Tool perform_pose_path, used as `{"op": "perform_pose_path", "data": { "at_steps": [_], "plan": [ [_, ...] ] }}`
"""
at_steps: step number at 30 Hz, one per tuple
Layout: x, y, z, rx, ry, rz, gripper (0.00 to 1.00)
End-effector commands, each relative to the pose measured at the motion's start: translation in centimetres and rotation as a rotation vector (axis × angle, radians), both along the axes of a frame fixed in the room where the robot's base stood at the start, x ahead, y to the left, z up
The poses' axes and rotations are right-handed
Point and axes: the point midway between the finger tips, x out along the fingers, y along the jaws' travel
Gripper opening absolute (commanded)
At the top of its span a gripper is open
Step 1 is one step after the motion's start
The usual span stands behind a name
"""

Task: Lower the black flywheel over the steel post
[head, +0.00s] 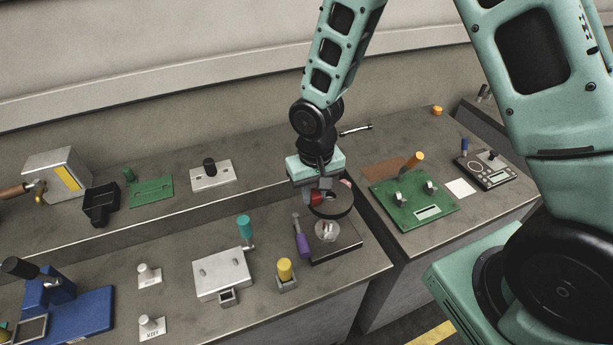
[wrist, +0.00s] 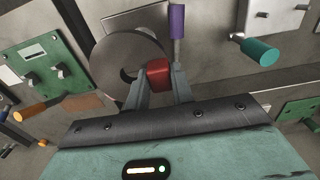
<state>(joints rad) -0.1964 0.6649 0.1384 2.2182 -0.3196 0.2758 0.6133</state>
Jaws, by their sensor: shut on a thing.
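The black flywheel (head: 339,212) is a flat dark disc hanging below my gripper (head: 318,194). In the wrist view the flywheel (wrist: 112,58) shows as a grey-brown disc. My gripper's fingers (wrist: 158,76) are shut on a red block (wrist: 159,70) at the disc's edge, which looks like the flywheel's grip. A dark square base plate (head: 338,246) lies on the bench under the flywheel. A shiny steel fixture (head: 326,232) stands on it, just below the disc in the picture. The post's top and the gap to the disc cannot be made out.
A purple-handled tool (head: 302,243) stands close left of the plate. A yellow knob (head: 285,269), a white box (head: 222,273) and a teal handle (head: 245,227) are further left. A green panel (head: 413,203) lies on the right bench, across a gap.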

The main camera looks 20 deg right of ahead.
Motion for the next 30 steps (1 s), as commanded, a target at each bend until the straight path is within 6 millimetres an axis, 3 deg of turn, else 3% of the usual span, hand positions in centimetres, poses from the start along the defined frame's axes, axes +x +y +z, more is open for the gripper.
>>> {"op": "perform_pose_path", "data": {
  "at_steps": [14,30],
  "plan": [
    [0.0,0.0,-0.2,0.000,0.000,-0.001,0.00],
    [0.0,0.0,-4.4,-0.001,0.000,0.000,0.00]
  ]
}}
